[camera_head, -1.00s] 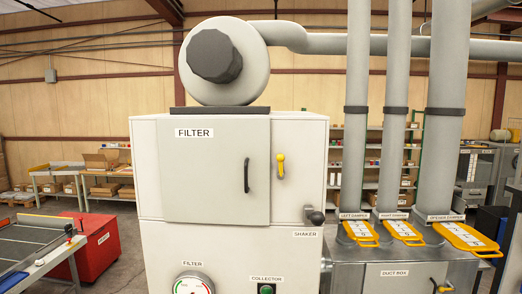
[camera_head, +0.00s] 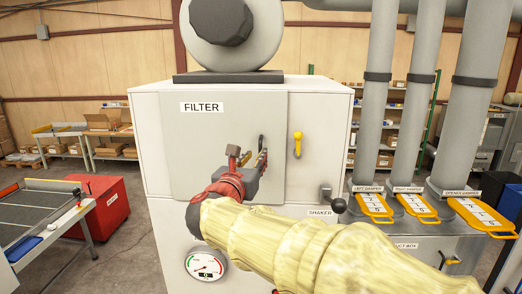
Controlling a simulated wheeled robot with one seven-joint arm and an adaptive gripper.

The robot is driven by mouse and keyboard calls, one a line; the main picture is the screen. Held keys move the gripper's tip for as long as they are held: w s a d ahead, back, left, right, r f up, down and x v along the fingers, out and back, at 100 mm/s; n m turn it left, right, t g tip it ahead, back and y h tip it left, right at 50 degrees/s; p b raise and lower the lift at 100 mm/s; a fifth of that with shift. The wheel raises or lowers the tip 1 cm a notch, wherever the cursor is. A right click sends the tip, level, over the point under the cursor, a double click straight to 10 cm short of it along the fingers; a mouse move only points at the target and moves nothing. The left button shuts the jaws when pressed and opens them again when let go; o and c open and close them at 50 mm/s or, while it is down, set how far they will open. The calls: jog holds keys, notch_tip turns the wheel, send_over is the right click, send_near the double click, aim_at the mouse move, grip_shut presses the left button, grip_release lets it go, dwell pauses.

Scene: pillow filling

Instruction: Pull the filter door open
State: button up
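The filter door (camera_head: 215,130) is a flat grey panel labelled FILTER on the front of the white cabinet (camera_head: 315,170). It looks closed, flush with the cabinet front. Its dark upright handle (camera_head: 261,143) is near the door's right edge and is partly hidden by my gripper. My gripper (camera_head: 249,158) is in front of the handle, its fingers at the handle's height. I cannot tell whether the fingers touch or hold it. My arm, in a pale yellow sleeve, reaches in from the lower right. A yellow latch lever (camera_head: 297,143) hangs downward right of the door.
A shaker lever (camera_head: 338,204) sticks out at the cabinet's right side. A dial gauge (camera_head: 206,265) sits below the door. Yellow damper plates (camera_head: 372,206) and grey ducts stand to the right. A red bin (camera_head: 103,205) and a work table are at the left.

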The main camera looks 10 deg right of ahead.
jog(key=p+x, duration=0.1)
jog(key=x, duration=0.4)
jog(key=shift+w+d, duration=0.1)
jog(key=c, duration=0.3)
grip_shut()
dwell(0.5)
